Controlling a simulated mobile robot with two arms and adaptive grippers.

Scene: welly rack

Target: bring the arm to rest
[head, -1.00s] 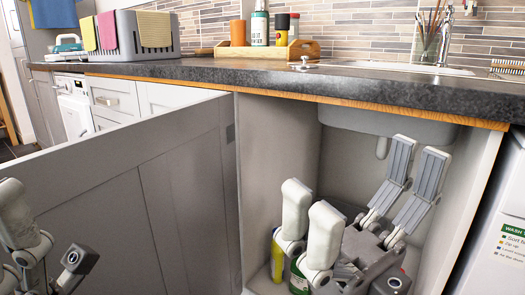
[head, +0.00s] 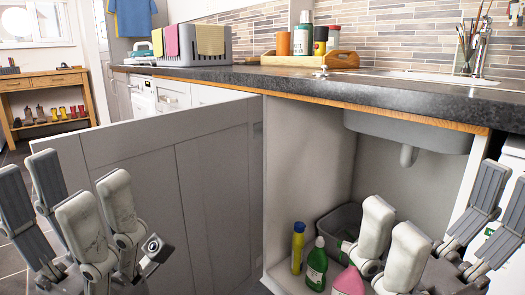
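My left gripper (head: 65,190) is at the lower left, in front of the open grey cabinet door (head: 180,195). Its fingers point up and are spread, with nothing between them. My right gripper (head: 444,205) is at the lower right, in front of the open sink cabinet. Its fingers also point up and stand wide apart, empty. The palms of both grippers are partly cut off by the bottom edge of the view.
In the cabinet stand a yellow bottle (head: 298,247), a green bottle (head: 317,264), a pink bottle (head: 348,282) and a grey bin (head: 344,220). The dark worktop (head: 400,96) runs above. A wooden rack (head: 47,78) with several small boots stands far left, beyond open floor.

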